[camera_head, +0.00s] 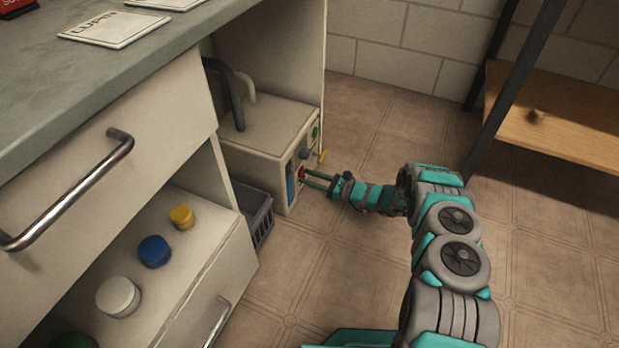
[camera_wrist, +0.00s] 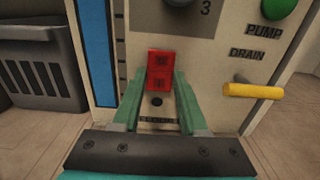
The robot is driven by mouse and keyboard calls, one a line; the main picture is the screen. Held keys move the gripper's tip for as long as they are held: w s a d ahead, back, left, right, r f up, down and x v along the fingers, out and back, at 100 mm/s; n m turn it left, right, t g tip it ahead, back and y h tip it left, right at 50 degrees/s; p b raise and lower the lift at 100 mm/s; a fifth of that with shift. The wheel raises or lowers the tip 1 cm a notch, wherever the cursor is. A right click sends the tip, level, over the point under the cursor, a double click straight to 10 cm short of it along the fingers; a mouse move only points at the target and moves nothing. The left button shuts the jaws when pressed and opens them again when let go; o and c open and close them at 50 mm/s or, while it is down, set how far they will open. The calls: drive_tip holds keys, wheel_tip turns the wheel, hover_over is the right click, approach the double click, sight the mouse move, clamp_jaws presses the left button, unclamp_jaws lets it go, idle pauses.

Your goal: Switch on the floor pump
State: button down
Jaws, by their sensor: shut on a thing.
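The floor pump (camera_head: 262,128) is a cream box on the floor in the open bay under the counter. Its front panel (camera_wrist: 220,50) fills much of the wrist view. A red switch (camera_wrist: 160,72) sits low on that panel and shows as a small red spot in the head view (camera_head: 302,173). My gripper (camera_wrist: 160,88) reaches the panel from the right in the head view, its two teal fingers shut on the red switch, one on each side. Small lettering below the switch is partly hidden and unreadable. A green knob (camera_wrist: 279,8) marked PUMP is at the upper right.
A yellow lever (camera_wrist: 253,90) beside the word DRAIN sticks out right of the switch. A blue level strip (camera_wrist: 94,50) is on the left. A grey crate (camera_head: 256,212) stands beside the pump. Drawers with handles are at left; a wooden shelf (camera_head: 560,130) is at right.

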drive_tip(key=shift+a+f, duration=0.1)
idle(0.3)
drive_tip(key=shift+f+y, duration=0.1)
drive_tip(key=shift+y, duration=0.4)
drive_tip(key=shift+f+t+y+b, duration=0.2)
drive_tip(key=shift+t+y+b, duration=0.3)
drive_tip(key=shift+y+b, duration=0.4)
drive_tip(key=shift+r, duration=0.1)
drive_tip(key=shift+c, duration=2.2)
unclamp_jaws()
